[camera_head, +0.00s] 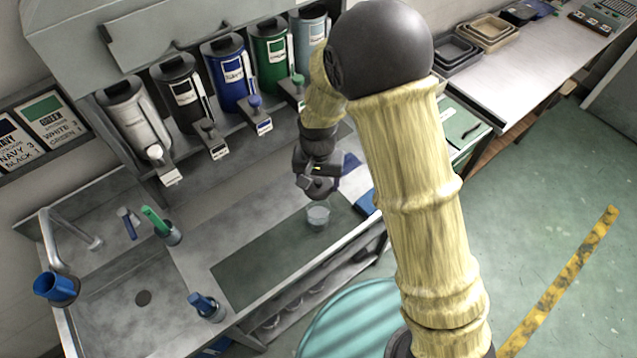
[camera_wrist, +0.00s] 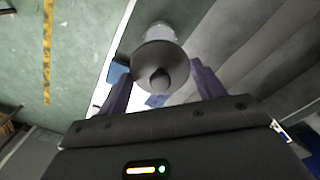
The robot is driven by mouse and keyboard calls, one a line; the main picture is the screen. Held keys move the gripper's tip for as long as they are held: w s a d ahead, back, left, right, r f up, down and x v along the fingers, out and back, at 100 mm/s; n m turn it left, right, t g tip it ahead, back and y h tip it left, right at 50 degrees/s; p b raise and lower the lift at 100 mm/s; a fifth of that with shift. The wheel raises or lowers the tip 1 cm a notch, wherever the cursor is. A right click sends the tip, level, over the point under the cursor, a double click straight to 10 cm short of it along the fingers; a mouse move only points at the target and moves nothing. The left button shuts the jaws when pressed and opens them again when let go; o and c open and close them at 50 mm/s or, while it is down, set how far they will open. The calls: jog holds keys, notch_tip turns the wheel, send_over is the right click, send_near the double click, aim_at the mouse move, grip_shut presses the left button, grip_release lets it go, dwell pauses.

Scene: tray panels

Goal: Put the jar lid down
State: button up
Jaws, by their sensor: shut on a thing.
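My gripper (camera_head: 318,177) hangs over the right part of the bench. It is shut on the jar lid (camera_wrist: 160,67), a round dark grey disc with a knob, which lies between the two purple fingers in the wrist view. The lid also shows as a dark disc under my gripper in the head view (camera_head: 318,189). A clear jar (camera_head: 318,216) stands on the dark mat (camera_head: 262,258) just below the lid. In the wrist view the jar (camera_wrist: 160,32) is partly hidden behind the lid. I cannot tell the exact gap between them.
Several colored dispensers, including a blue one (camera_head: 228,75), line the back above the bench. A sink (camera_head: 125,285) lies at the left, with a blue-topped bottle (camera_head: 206,306) at its front right. A blue item (camera_head: 366,202) lies right of the jar. The mat's left part is clear.

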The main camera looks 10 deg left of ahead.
dwell(0.4)
jog(key=w+d+f+b, duration=0.1)
jog(key=w+d+f, duration=0.1)
jog(key=d+f, duration=0.3)
jog(key=w+d+f+b, duration=0.1)
jog(key=d+f, duration=0.5)
jog(key=d, duration=0.6)
jog(key=w+d+f+m+b, duration=0.1)
jog(key=w+d+f, duration=0.3)
jog(key=d, duration=0.4)
jog(key=shift+d+f+b, duration=0.25)
jog(key=shift+f+b, duration=0.2)
jog(key=shift+f, duration=0.45)
jog(key=shift+w, duration=0.15)
